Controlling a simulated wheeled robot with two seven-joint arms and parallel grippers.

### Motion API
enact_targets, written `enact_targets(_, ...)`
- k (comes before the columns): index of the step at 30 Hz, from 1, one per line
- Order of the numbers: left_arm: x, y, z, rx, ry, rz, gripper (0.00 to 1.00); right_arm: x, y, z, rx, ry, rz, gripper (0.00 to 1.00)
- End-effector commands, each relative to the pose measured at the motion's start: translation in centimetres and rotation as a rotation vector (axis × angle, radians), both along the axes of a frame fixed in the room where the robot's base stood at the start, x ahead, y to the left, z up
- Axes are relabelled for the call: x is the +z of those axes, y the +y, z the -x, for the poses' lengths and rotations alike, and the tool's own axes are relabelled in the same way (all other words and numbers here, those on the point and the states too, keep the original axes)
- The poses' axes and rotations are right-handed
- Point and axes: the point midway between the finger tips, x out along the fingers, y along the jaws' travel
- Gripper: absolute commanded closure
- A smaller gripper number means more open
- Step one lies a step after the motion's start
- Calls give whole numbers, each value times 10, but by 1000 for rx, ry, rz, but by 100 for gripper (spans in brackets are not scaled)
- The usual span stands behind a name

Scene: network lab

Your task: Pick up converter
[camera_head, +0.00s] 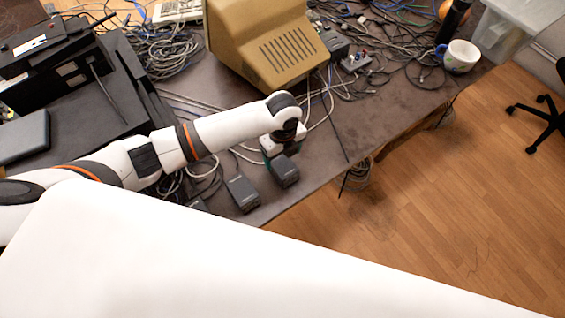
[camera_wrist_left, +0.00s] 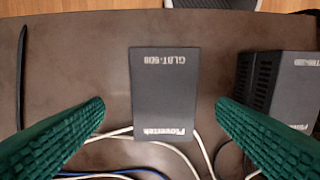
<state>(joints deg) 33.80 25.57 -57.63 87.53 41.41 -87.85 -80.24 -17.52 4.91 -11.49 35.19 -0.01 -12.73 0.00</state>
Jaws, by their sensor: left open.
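A dark grey, box-shaped converter with pale lettering (camera_wrist_left: 165,95) lies flat on the table in the left wrist view, between my two green fingers. It also shows near the table's front edge in the head view (camera_head: 286,172). My left gripper (camera_wrist_left: 160,104) is open and empty, with a fingertip on each side of the converter and clear space between. In the head view my left gripper (camera_head: 277,150) is over the converter's far end, and its fingertips are partly hidden. My right gripper is not in view.
A second dark box (camera_wrist_left: 285,90) stands right of the converter, also seen in the head view (camera_head: 243,194). White cables (camera_wrist_left: 180,150) run beside the converter. A beige monitor (camera_head: 265,45) stands behind my arm. A cup (camera_head: 460,56) is at the far right.

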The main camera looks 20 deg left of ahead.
Motion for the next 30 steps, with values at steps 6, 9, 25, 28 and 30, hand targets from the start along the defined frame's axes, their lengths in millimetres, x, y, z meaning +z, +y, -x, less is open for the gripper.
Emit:
enact_targets(6, -32, 0, 4, 1, 4, -1, 20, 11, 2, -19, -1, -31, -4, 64)
enact_targets(9, -38, 0, 4, -1, 2, 0, 20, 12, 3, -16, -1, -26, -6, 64)
enact_targets(25, -39, 0, 4, -1, 1, 0, 69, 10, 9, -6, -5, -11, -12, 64)
enact_targets(28, -39, 0, 3, -1, -1, 1, 76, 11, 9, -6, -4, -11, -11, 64)
enact_targets(30, -39, 0, 3, -1, -1, 1, 76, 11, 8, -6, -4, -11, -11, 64)
